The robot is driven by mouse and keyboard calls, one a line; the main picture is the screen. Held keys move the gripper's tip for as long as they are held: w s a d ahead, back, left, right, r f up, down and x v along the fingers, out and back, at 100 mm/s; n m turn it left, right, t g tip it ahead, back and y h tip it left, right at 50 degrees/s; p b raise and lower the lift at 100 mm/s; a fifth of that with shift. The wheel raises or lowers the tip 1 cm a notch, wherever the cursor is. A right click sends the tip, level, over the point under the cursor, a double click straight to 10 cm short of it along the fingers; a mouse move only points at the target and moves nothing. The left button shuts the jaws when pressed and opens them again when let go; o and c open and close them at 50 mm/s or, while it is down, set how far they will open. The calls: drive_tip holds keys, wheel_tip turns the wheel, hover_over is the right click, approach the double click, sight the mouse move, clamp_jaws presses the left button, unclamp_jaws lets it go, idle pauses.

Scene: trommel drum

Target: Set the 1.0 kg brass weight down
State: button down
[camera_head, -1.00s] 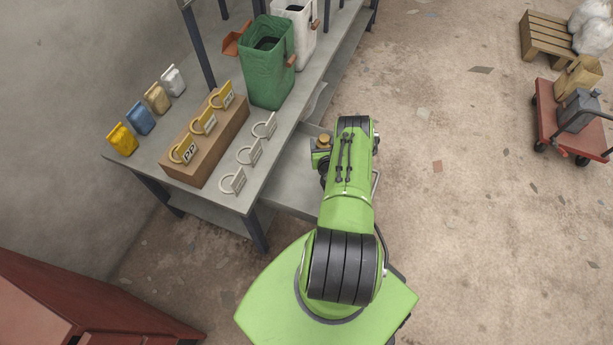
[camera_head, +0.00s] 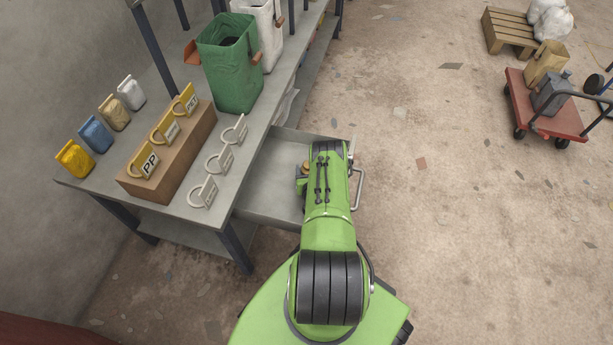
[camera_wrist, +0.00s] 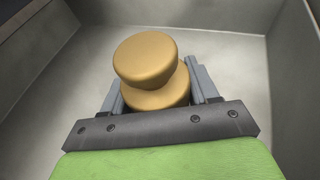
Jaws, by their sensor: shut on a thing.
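The brass weight (camera_head: 306,166) shows as a small golden knob beside my wrist in the head view. In the wrist view the brass weight (camera_wrist: 146,62) has a round head over a wider round body. My gripper (camera_wrist: 155,95) is shut on it, with a grey finger on each side of the body. The weight is inside the open grey metal drawer (camera_head: 268,176); the drawer's wall also shows in the wrist view (camera_wrist: 292,75). The underside of the weight is hidden, so I cannot tell whether it touches the drawer floor.
The grey bench (camera_head: 185,232) carries a brown block (camera_head: 180,160) with yellow ring tags, pale ring tags, small coloured bags and a green bin (camera_head: 232,70). The drawer handle (camera_head: 358,190) is right of my arm.

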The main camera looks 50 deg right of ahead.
drive_tip(key=shift+f, duration=0.45)
drive_tip(key=shift+f, duration=0.1)
drive_tip(key=shift+c, duration=1.5)
unclamp_jaws()
drive_tip(key=p+v, duration=0.6)
drive_tip(key=v, duration=0.1)
drive_tip(key=shift+w+r, duration=0.15)
drive_tip(key=shift+r, duration=0.05)
drive_tip(key=shift+s+a+p, duration=0.2)
drive_tip(key=shift+s+p, duration=0.1)
drive_tip(key=shift+p, duration=0.25)
drive_tip(key=shift+f, duration=0.1)
